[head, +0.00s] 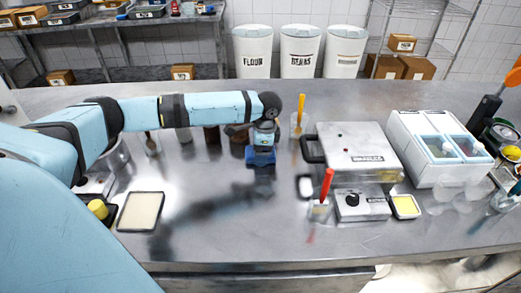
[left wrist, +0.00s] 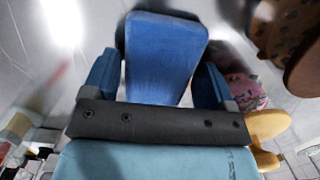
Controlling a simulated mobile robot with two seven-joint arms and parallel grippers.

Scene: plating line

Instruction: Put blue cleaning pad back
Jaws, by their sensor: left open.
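The blue cleaning pad (left wrist: 166,50) shows in the left wrist view between the two blue fingers of my left gripper (left wrist: 158,72). In the head view the pad (head: 261,159) is a small blue shape at the end of the arm, over the middle of the steel counter. My left gripper (head: 263,146) points down there and is open around the pad. Whether the fingers touch the pad, or the pad touches the counter, I cannot tell. My right gripper is in neither view.
A grey machine (head: 358,150) stands right of the gripper, with a red-handled tool (head: 327,184) in front. A pale dark-rimmed tray (head: 140,211) lies left. The counter front is clear.

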